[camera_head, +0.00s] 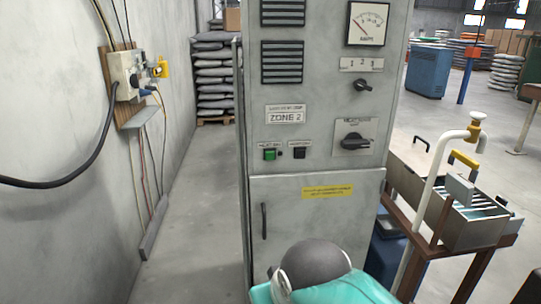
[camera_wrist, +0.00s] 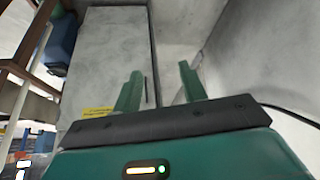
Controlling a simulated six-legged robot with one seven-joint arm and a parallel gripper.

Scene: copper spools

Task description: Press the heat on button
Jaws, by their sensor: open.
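The grey control cabinet (camera_head: 314,222) stands upright in the middle of the head view. Its green button (camera_head: 269,154), under a small label that seems to read heat on, sits on the left of the panel, below the ZONE 2 plate (camera_head: 286,114). A dark button (camera_head: 299,153) sits just to its right. In the wrist view my gripper (camera_wrist: 160,85) is open and empty, its two green fingers apart, with the cabinet's lower part (camera_wrist: 108,50) beyond them. In the head view a teal and dark grey part of my arm shows at the bottom; the fingertips are hidden there.
A large rotary knob (camera_head: 355,142) and a smaller knob (camera_head: 362,85) are on the panel's right. A door handle (camera_head: 264,220) sticks out below. A wall stands left, with an outlet box (camera_head: 124,75) and cables. A metal trough (camera_head: 470,222) and pipe stand right.

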